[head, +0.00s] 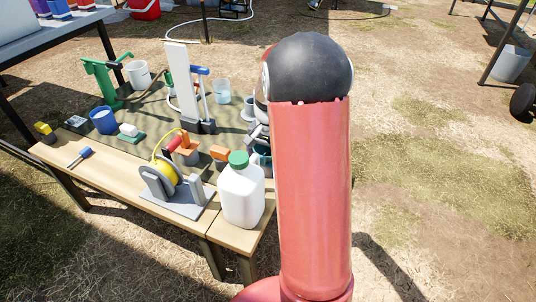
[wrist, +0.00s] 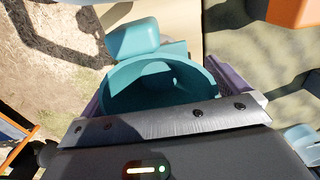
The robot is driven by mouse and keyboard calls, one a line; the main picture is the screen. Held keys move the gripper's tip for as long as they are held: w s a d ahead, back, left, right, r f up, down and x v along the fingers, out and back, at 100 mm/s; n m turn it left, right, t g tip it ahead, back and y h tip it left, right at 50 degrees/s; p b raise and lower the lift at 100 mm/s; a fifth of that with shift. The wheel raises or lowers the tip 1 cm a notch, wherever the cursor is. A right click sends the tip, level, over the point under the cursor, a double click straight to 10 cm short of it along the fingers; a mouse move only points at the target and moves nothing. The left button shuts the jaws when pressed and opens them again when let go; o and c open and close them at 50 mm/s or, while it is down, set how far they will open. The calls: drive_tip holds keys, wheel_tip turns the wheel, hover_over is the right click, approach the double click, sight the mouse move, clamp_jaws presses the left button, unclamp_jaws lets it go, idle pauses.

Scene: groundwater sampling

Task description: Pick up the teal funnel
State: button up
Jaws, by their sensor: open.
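The teal funnel (wrist: 140,88) fills the middle of the wrist view, with its round mouth facing the camera and a tab (wrist: 132,38) sticking out on the far side. My gripper (wrist: 163,72) is open, with one finger on each side of the funnel. I cannot tell whether the fingers touch it. In the head view a bit of the teal funnel (head: 263,157) shows at the table's right end, mostly hidden by my arm. My gripper (head: 255,128) is also largely hidden there.
A white jug with a green cap (head: 242,192) stands close by at the table's front right. A yellow reel on a grey stand (head: 165,178) is left of it. An orange block (head: 220,153) is near the funnel. Open ground lies to the right.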

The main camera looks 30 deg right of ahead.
drive_tip(key=shift+f, duration=0.25)
drive_tip(key=c, duration=0.9)
